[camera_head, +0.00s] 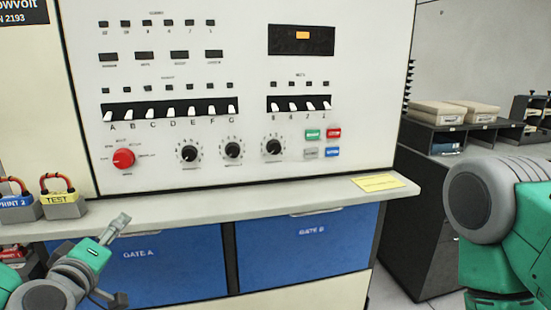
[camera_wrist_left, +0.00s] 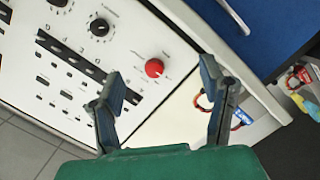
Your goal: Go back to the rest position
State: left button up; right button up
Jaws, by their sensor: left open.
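My left gripper (camera_head: 118,262) is at the lower left of the head view, in front of the blue GATE A panel (camera_head: 150,268) and below the ledge level of the console (camera_head: 235,150). Its two fingers are spread apart with nothing between them. In the left wrist view the gripper (camera_wrist_left: 163,82) also shows open and empty, with the white console face and a red knob (camera_wrist_left: 154,68) beyond the fingers. My right arm (camera_head: 500,210) shows at the right edge of the head view; its gripper is out of the picture.
A ledge (camera_head: 270,202) runs along the console and carries a yellow note (camera_head: 377,183). Padlocked blocks, one a yellow TEST block (camera_head: 64,206), stand at its left end. A dark cabinet with card stacks (camera_head: 437,112) stands at right.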

pick_arm(q)
jog(key=s+d+f+m+g+h, duration=0.1)
jog(key=s+d+f+m+g, duration=0.2)
jog(key=f, duration=0.4)
jog(key=s+d+f+m+g+h+b, duration=0.1)
jog(key=s+d+f+m+g+h, duration=0.15)
jog(key=s+f, duration=0.35)
jog(key=s+d+f+m+g+h, duration=0.1)
jog(key=s+d+f+m+g, duration=0.15)
jog(key=f, duration=0.55)
jog(key=s+a+f+m+g+y, duration=0.1)
jog(key=s+a+f+m+g, duration=0.1)
jog(key=s+f, duration=0.4)
jog(key=s+a+f+m+g+y+b, duration=0.1)
jog(key=s+f+g, duration=0.4)
jog(key=s, duration=0.9)
notch_tip(320, 180, down, 2)
jog(key=shift+s+a+f+m+g+y, duration=0.25)
jog(key=shift+a+m+g+y, duration=0.1)
jog(key=shift+a+m, duration=0.2)
jog(key=shift+w, duration=0.1)
jog(key=shift+w, duration=0.1)
